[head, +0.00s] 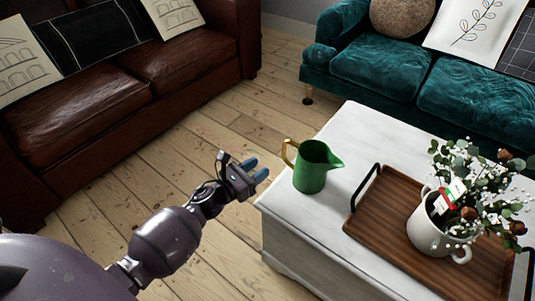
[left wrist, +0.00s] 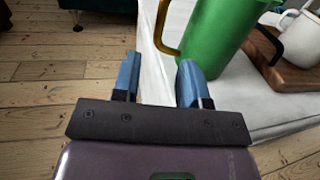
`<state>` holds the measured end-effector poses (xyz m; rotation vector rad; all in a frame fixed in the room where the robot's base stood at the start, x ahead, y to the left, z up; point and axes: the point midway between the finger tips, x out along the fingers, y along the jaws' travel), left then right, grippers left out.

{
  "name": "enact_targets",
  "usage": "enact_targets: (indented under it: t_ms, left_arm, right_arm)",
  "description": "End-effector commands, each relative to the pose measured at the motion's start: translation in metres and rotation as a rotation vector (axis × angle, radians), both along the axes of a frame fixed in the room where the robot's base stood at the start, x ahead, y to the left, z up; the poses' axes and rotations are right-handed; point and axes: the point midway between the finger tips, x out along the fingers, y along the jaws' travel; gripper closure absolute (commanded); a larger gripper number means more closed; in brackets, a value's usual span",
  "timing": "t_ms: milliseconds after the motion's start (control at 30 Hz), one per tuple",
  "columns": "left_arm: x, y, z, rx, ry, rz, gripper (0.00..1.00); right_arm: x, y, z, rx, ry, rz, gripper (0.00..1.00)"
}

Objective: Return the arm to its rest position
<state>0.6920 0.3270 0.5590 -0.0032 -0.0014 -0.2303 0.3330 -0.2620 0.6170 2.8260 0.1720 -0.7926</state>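My left arm reaches in from the lower left of the head view. My left gripper (head: 258,170) is just off the left edge of the white table, beside the green pitcher. In the left wrist view, the left gripper (left wrist: 158,78) has its two blue fingers apart with nothing between them. The green pitcher (head: 312,168) stands upright near the table's left corner, its tan handle toward the gripper. The pitcher also shows close beyond the fingers in the left wrist view (left wrist: 215,35). My right gripper is in neither view.
The white table (head: 350,130) bears a wooden tray (head: 385,215) with a black handle. A white pot (head: 428,235) of flowers stands on it. A brown leather sofa (head: 80,115) is at left, a teal sofa (head: 375,68) at the back. Bare floorboards (head: 150,170) lie between.

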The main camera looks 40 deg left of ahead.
Motion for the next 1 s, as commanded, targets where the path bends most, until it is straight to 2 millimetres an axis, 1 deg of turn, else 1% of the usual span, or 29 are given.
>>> enact_targets:
  t_ms: [100, 200, 767, 833, 933, 1000]
  left_arm:
    - [-0.010, 0.003, 0.001, 0.000, -0.001, 0.001, 0.60]
    - [-0.014, 0.004, 0.001, 0.001, -0.001, 0.001, 0.60]
    - [-0.015, 0.004, 0.000, 0.000, 0.000, 0.001, 0.60]
    - [-0.018, 0.004, 0.000, -0.013, 0.005, 0.002, 0.60]
    - [-0.030, 0.002, -0.001, -0.096, 0.031, 0.012, 0.60]
    - [-0.047, 0.001, -0.001, -0.209, 0.064, 0.027, 0.60]
  right_arm:
    - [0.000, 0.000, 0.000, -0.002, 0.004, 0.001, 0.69]
    - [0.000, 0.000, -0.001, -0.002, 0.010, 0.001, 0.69]
    - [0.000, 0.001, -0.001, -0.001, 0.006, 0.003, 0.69]
    - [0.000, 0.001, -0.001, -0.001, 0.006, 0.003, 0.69]
    - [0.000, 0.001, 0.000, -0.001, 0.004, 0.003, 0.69]
    - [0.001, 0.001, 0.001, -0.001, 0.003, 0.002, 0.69]
